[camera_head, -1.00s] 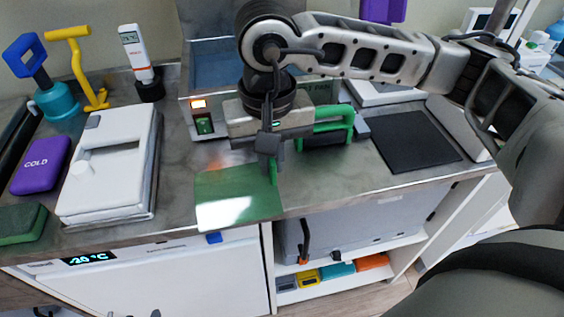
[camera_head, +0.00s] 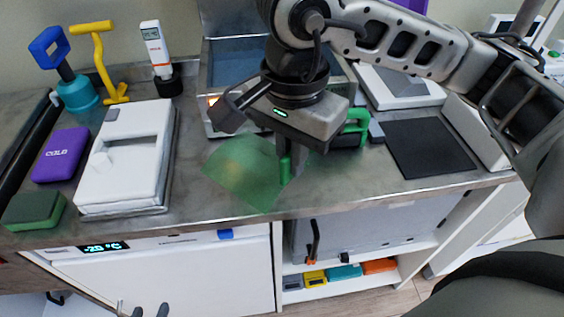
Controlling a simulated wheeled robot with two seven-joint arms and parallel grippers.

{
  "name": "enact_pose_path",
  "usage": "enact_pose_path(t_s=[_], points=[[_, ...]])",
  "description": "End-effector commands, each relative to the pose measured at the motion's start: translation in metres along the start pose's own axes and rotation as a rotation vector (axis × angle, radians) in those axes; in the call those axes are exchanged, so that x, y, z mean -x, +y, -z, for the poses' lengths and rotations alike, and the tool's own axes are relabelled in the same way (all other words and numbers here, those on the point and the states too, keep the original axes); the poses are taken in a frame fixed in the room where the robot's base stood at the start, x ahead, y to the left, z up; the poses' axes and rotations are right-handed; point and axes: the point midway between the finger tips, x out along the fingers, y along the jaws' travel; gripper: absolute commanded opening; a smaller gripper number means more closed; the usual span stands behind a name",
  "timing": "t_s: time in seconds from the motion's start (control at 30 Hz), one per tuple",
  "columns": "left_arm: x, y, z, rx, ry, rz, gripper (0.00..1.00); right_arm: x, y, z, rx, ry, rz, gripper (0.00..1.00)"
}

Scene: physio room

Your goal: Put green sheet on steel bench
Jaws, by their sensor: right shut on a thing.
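The green sheet (camera_head: 240,175) is thin and flat, and lies on or just above the steel bench (camera_head: 330,195), near its front edge. I cannot tell whether it touches the top. My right gripper (camera_head: 287,168) points down from above and is shut on the sheet at its right part. The gripper body hides some of the sheet's far right side. Two grey tips at the bottom left, in front of the white freezer, seem to be my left gripper (camera_head: 142,310). They are mostly cut off.
A white lidded box (camera_head: 125,160), purple cold pack (camera_head: 61,154) and green-topped block (camera_head: 33,211) stand left. A steel basin (camera_head: 225,70) and green-handled item (camera_head: 356,122) are behind. A black mat (camera_head: 428,147) lies right. Bare bench lies around the sheet's front.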

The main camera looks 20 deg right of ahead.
Motion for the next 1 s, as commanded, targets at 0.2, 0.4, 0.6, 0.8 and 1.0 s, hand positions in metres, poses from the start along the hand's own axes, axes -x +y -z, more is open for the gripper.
enact_pose_path(t_s=[0.2,0.4,0.6,0.8,1.0], points=[[0.001,-0.001,-0.001,-0.007,-0.013,0.004,0.36,-0.037,-0.029,0.026,-0.003,-0.001,-0.004,0.0],[0.002,-0.001,0.0,-0.011,-0.013,0.006,0.36,-0.055,-0.041,0.035,0.001,-0.001,0.0,0.0],[0.005,-0.002,0.004,-0.016,-0.016,0.007,0.36,-0.075,-0.047,0.041,0.002,-0.002,-0.005,0.0],[0.005,-0.003,0.002,-0.02,-0.022,0.009,0.36,-0.095,-0.047,0.041,0.003,0.0,-0.001,0.0],[0.004,-0.003,0.002,-0.02,-0.019,0.01,0.36,-0.096,-0.048,0.041,0.003,0.0,0.001,0.0]])
